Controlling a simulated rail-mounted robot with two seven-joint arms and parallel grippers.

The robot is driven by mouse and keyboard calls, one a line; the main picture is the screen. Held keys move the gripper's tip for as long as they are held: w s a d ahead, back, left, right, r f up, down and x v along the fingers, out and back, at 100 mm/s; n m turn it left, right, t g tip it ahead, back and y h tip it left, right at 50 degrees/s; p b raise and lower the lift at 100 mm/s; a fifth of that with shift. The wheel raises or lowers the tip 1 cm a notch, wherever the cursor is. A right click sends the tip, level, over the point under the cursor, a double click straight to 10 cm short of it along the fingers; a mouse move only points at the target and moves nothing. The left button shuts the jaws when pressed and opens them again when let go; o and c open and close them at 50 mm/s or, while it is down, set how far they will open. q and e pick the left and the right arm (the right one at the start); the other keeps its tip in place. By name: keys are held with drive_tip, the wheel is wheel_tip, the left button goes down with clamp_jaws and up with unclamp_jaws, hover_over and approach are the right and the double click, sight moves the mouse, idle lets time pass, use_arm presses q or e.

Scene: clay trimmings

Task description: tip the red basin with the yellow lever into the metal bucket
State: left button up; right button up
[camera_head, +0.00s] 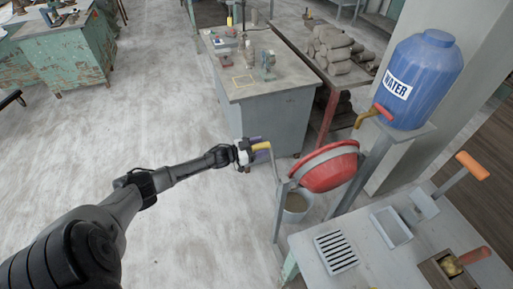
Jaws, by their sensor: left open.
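The red basin (328,173) is held in a grey stand at the right of centre. Its rim slants in the picture, and its inside is mostly hidden. A lever runs from the basin's left side up to a yellow handle (261,146). The metal bucket (296,206) stands on the floor below the basin, partly hidden by the basin and the stand. My left gripper (251,153) is open, right at the yellow handle. I cannot tell whether the handle lies between its fingers. My right gripper is out of view.
A blue water barrel (421,80) with a red-handled tap stands behind the basin. A grey bench (300,245) with trays and tools fills the lower right. A grey cabinet (277,115) stands behind my gripper.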

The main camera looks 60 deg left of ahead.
use_arm(q)
drive_tip(key=p+v, duration=0.2)
drive_tip(key=v, duration=1.2)
drive_tip(key=shift+w, duration=0.1)
idle(0.7)
idle(0.7)
idle(0.8)
idle(0.6)
